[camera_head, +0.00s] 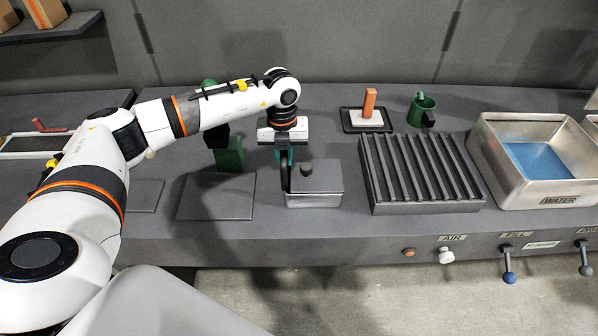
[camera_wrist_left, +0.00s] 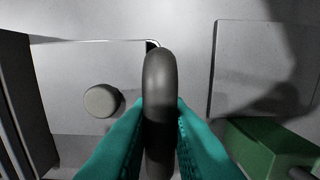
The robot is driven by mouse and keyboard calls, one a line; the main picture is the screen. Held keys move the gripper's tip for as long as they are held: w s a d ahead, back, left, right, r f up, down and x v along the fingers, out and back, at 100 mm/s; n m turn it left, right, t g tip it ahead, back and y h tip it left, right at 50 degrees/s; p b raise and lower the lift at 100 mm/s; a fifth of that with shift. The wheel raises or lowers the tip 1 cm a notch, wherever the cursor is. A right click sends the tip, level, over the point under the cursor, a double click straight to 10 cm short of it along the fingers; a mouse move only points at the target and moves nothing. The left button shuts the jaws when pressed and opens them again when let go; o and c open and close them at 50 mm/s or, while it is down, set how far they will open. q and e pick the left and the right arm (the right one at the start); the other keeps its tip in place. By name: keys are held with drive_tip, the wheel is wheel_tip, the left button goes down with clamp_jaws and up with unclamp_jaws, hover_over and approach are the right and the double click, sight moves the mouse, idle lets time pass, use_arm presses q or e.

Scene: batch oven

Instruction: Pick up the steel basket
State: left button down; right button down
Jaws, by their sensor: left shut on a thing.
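The steel basket (camera_head: 314,200) is a small metal box at the front middle of the bench, with a flat grey top and a dark round knob. Its dark upright handle (camera_wrist_left: 160,90) is on its left side in the head view. My left gripper (camera_head: 285,168) comes down from above, and its teal fingers (camera_wrist_left: 158,115) are shut on the handle, one on each side. The basket's top (camera_wrist_left: 65,75) fills the left of the wrist view. The basket appears to stand on the bench; its underside is hidden. My right gripper is in neither view.
A ribbed grey rack (camera_head: 420,203) stands right of the basket, and a steel water tank (camera_head: 490,150) further right. A flat dark plate (camera_head: 216,208) and a green block (camera_head: 231,155) are on the left. A green mug (camera_head: 421,108) stands behind the rack. Knobs and levers line the front edge.

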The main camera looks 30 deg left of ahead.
use_arm(q)
drive_tip(key=shift+r, duration=0.2)
drive_tip(key=shift+w+r, duration=0.1)
drive_tip(key=shift+r, duration=0.25)
wheel_tip(320, 180, up, 8)
drive_tip(key=b, duration=0.3)
drive_tip(key=shift+r, duration=0.55)
